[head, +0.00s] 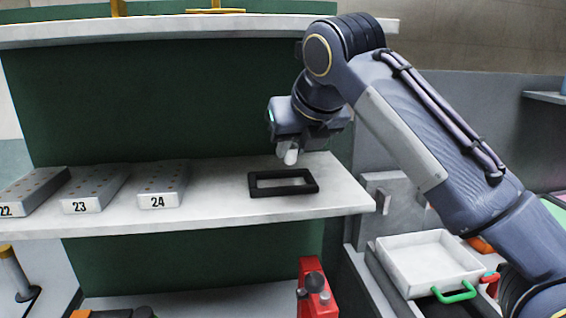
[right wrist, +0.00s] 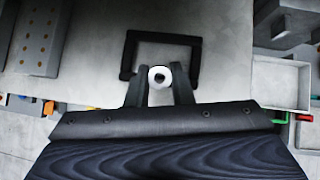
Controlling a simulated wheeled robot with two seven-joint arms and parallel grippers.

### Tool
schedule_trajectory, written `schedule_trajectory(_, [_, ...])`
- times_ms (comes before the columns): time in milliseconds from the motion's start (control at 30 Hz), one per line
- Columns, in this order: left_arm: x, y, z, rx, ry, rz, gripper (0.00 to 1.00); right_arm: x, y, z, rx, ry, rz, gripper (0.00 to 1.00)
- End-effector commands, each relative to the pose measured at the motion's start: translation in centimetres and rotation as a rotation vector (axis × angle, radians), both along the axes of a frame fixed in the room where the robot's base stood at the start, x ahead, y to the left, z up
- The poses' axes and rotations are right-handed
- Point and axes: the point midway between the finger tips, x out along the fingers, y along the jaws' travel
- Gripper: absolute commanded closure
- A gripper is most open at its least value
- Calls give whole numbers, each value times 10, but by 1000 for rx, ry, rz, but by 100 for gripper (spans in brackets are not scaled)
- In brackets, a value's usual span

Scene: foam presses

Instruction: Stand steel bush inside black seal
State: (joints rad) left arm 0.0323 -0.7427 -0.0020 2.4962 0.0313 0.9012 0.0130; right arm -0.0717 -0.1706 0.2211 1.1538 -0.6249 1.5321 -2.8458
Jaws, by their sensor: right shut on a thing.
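The black seal (head: 283,183) is a rectangular black frame lying flat on the white shelf; it also shows in the right wrist view (right wrist: 163,36). My right gripper (head: 288,150) is shut on the steel bush (head: 291,157), a small pale cylinder that hangs upright below the fingers. In the right wrist view the bush (right wrist: 160,76) shows end-on as a white ring with a dark hole, between the fingertips. In the head view it is above the shelf, over the far side of the seal. In the wrist view it overlaps the seal's open near side. My left gripper is not in view.
Grey blocks numbered 22 (head: 28,192), 23 (head: 95,188) and 24 (head: 163,186) stand on the shelf (head: 220,208) to the left. A white tray (head: 430,262) with a green handle is lower right. A red device (head: 316,290) stands below the shelf. The shelf between block 24 and the seal is clear.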

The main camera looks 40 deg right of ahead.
Motion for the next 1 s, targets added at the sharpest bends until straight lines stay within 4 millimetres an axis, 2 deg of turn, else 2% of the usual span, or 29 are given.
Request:
schedule_trajectory(67, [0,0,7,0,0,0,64,19,-6,2,1,3,-2,100])
schedule_trajectory(133, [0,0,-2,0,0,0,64,21,-7,-16,0,3,-1,100])
schedule_trajectory(367, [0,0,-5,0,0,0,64,26,-8,-33,0,1,0,100])
schedule_trajectory(567, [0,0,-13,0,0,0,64,34,-11,-64,1,3,0,100])
schedule_trajectory(600, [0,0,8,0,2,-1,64,39,-12,-48,20,61,-2,100])
schedule_trajectory(733, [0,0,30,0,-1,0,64,44,-14,-48,68,205,-1,100])
schedule_trajectory(833, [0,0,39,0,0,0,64,47,-15,-50,92,285,0,100])
schedule_trajectory(900, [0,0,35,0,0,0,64,45,-15,-59,95,292,0,100])
schedule_trajectory(1000, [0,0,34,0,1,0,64,45,-14,-62,94,289,0,100])
